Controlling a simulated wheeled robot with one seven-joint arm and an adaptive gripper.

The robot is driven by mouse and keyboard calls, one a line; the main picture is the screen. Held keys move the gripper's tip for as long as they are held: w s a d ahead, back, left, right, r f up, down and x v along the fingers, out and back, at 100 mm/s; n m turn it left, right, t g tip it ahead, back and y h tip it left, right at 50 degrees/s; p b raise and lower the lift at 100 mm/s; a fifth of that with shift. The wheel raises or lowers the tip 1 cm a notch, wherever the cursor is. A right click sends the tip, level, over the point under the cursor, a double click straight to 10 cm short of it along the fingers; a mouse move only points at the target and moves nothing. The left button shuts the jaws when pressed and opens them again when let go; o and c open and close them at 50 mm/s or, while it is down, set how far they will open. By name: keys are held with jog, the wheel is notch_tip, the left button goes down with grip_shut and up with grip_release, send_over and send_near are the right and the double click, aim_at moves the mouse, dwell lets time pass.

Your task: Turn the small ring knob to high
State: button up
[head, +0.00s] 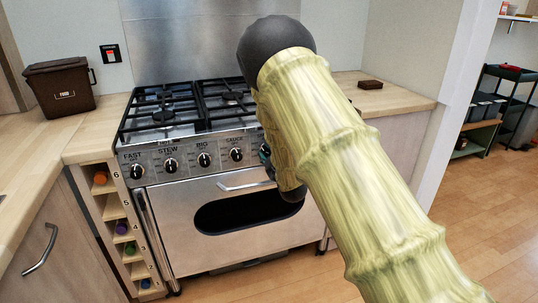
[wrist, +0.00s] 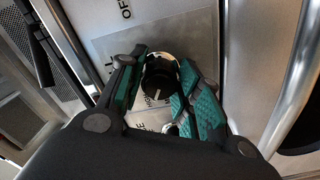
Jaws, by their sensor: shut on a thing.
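The small ring knob (wrist: 159,76) is a round black knob in the wrist view, with a pale rim and a small light mark on its face. Part of a label ending in "LL" and the word "OFF" show on the steel panel near it. My gripper (wrist: 163,88) has its teal-padded fingers on either side of the knob and is shut on it. I cannot tell the knob's exact setting. In the head view my arm hides this knob, and only a bit of my gripper's teal shows at the panel's right part.
The cooker's other knobs, FAST (head: 137,170), STEW (head: 170,165), BIG (head: 204,160) and one more (head: 236,155), sit to the left. The oven door handle (head: 247,185) runs below the panel. A brown food bin (head: 60,87) stands on the left counter.

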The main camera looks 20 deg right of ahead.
dwell(0.4)
jog(key=o, duration=1)
jog(key=shift+s, duration=0.15)
jog(key=s, duration=1.1)
jog(key=shift+s+d, duration=0.2)
jog(key=shift+s, duration=0.2)
